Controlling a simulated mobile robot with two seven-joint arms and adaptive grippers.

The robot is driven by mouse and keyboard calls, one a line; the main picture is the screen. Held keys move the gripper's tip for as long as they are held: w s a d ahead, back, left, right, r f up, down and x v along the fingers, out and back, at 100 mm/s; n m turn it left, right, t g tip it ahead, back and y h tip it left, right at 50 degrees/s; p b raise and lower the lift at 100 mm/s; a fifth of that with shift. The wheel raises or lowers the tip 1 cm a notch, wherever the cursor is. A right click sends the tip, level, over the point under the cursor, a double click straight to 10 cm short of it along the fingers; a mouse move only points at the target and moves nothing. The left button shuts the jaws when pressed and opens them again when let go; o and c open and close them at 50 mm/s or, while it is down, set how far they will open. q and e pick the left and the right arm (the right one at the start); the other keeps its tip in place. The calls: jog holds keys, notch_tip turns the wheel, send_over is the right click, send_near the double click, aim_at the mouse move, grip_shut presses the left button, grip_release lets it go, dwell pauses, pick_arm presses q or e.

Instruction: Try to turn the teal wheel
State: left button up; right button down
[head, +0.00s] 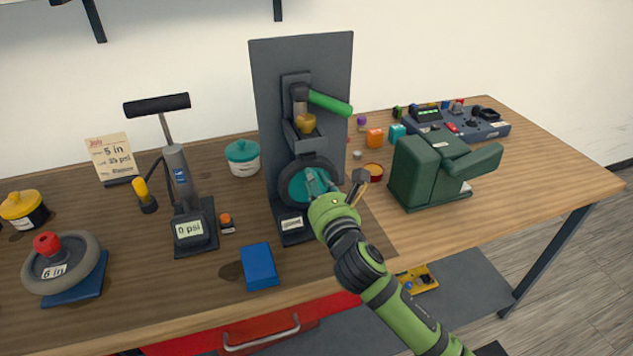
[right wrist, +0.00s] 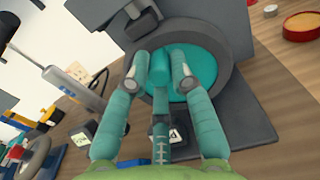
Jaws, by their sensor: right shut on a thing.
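The teal wheel (head: 295,190) is a teal disc inside a dark tyre, mounted upright low on a dark grey stand (head: 270,90) in the middle of the bench. In the right wrist view its teal face (right wrist: 207,62) shows with a short teal knob (right wrist: 159,70) sticking out. My right gripper (head: 318,180) reaches in from the lower right. Its fingers (right wrist: 161,62) are shut on the knob, one on each side, and cover part of the wheel. A green lever (head: 330,103) and a yellow-brown piece (head: 305,123) sit above the wheel. My left gripper is not in view.
A dark green machine (head: 420,175) stands right of my gripper, with a red-rimmed dish (head: 373,170) between. A blue block (head: 259,267) lies at the front. A pump reading 0 psi (head: 180,180) and another wheel (head: 88,255) stand left. The front right bench is clear.

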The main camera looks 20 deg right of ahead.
dwell(0.5)
grip_release()
jog(key=shift+w, duration=0.1)
jog(key=shift+d, duration=0.1)
dwell(0.4)
jog(key=s+p, duration=0.2)
jog(key=s, duration=0.6)
dwell(0.4)
jog(key=shift+d, duration=0.1)
